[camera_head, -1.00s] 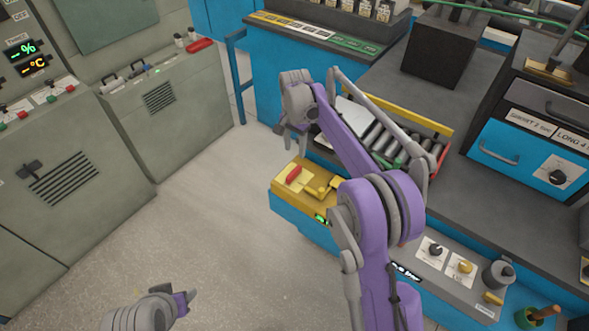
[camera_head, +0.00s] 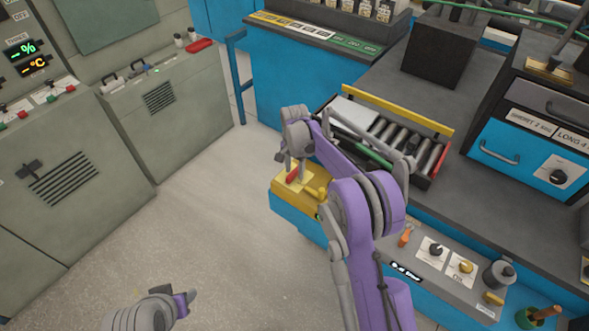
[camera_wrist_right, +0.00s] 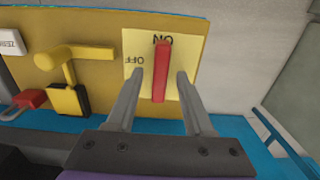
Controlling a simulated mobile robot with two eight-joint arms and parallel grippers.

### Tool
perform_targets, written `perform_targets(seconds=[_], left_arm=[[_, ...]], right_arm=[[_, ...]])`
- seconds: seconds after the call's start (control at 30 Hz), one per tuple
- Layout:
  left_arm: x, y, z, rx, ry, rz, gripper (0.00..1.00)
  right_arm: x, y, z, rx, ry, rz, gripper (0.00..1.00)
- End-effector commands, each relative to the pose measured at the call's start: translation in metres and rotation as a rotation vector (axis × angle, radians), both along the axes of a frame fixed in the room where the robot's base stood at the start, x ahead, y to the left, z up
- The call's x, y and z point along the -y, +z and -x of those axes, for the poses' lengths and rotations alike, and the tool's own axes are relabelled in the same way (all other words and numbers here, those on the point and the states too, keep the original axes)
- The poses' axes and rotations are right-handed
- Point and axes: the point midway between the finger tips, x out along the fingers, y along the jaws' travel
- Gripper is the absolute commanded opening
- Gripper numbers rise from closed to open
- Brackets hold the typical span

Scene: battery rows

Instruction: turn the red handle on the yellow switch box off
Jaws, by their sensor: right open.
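The yellow switch box (camera_head: 284,201) sits at the front left corner of the blue bench in the head view. It also shows in the right wrist view (camera_wrist_right: 215,30). Its red handle (camera_wrist_right: 160,72) lies on a pale plate (camera_wrist_right: 142,88) marked ON at the handle's far end and OFF to the left. The handle lines up with ON. My right gripper (camera_wrist_right: 160,78) is open, with one finger on each side of the handle and a gap to each. In the head view my right gripper (camera_head: 290,158) is over the box and partly covers the handle (camera_head: 292,175). My left gripper (camera_head: 190,297) is low at the bottom left, its jaws unclear.
A yellow lever (camera_wrist_right: 75,60) stands on the same box, left of the plate in the right wrist view. A crate of grey cylinders (camera_head: 432,165) is on the bench behind my right arm. The floor (camera_head: 215,220) left of the box is clear.

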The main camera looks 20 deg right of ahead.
Motion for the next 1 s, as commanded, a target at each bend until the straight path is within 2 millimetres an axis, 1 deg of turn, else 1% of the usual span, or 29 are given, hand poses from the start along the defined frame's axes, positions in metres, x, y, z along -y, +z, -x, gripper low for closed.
perform_targets(seconds=[0.1,0.13,0.27,0.3,0.37,0.4,0.77,1.0], left_arm=[[0.0,0.0,0.0,0.0,0.0,0.0,0.5],[0.0,0.0,0.0,0.0,0.0,0.0,0.5],[0.0,0.0,0.0,0.0,0.0,0.0,0.5],[0.0,0.0,0.0,0.0,0.0,0.0,0.5],[0.0,0.0,0.0,0.0,0.0,0.0,0.5],[0.0,0.0,0.0,0.0,0.0,0.0,0.5],[0.0,-0.0005,0.0002,0.0,0.0,0.0,0.5],[0.0,-0.0046,0.0014,-0.003,0.0,0.0,0.5]], right_arm=[[0.0,0.0002,0.0,0.0,0.0,0.0,0.53],[0.0,0.0002,0.0,0.0,0.0,0.0,0.49],[0.0,0.0003,0.0,0.0,0.0,0.0,0.26],[0.0,0.0003,0.0,0.0,0.0,0.0,0.18],[0.0,0.0004,0.0,0.0,0.0,0.0,0.07],[0.0,0.0004,0.0,0.0,0.0,0.0,0.0],[0.0,0.0004,0.0,0.0,0.009,0.0,0.0],[0.0,-0.0001,0.0001,0.0,0.088,0.0,0.0]])
